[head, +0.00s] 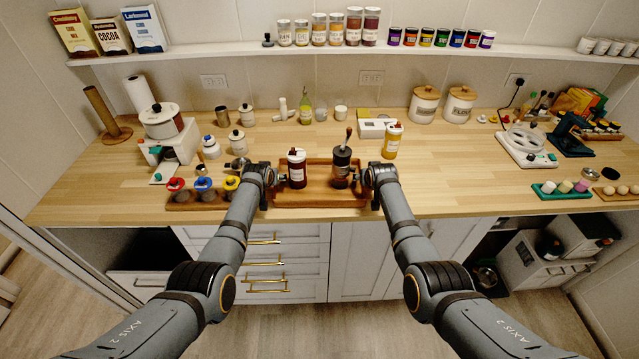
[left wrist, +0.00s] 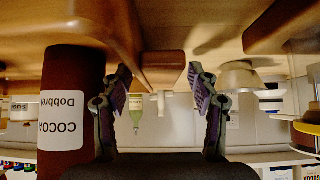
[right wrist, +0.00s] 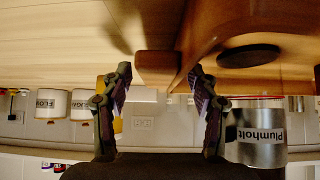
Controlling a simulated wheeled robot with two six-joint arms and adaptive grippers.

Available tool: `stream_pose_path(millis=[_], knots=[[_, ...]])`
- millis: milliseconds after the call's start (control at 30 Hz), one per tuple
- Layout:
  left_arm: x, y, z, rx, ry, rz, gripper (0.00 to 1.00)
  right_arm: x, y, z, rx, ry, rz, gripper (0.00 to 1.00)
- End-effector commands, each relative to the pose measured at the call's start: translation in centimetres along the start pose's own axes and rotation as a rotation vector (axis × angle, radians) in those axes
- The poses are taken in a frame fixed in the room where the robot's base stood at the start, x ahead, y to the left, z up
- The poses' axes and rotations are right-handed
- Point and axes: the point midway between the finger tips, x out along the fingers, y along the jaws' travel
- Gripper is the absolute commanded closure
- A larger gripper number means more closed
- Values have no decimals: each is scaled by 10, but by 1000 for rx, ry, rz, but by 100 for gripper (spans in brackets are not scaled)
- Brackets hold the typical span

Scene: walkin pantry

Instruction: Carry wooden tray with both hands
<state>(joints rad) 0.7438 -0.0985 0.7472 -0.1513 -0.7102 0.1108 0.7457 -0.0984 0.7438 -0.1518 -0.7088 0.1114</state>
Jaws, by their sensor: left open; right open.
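The wooden tray (head: 320,201) lies on the counter near its front edge. A dark red jar with a white lid (head: 297,172) stands on its left part, and a dark grinder with a raised handle (head: 341,168) on its right part. My left gripper (head: 269,178) is open at the tray's left end; in the left wrist view its fingers (left wrist: 158,92) are spread below a wooden end grip (left wrist: 163,58). My right gripper (head: 371,179) is open at the right end; in the right wrist view its fingers (right wrist: 160,88) are spread around the line of the other grip (right wrist: 157,64). I see no clear contact.
A wooden rack with red, blue and yellow-topped items (head: 197,196) sits close left of the tray. A yellow jar (head: 392,140) and a white scale (head: 374,128) stand behind my right gripper. The counter right of the tray (head: 455,185) is clear.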

Motion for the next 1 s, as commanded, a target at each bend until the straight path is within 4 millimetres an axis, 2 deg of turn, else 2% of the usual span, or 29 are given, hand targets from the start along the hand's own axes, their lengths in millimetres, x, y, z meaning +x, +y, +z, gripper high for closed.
stream_pose_path(millis=[67,500,1000], knots=[[0,0,0,0,0,0,40,0,0,0,0,0,0,40],[0,0,0,0,-1,0,98,0,0,0,0,-1,0,98],[-6,0,-7,1,3,0,100,-6,0,-7,-1,3,0,100]])
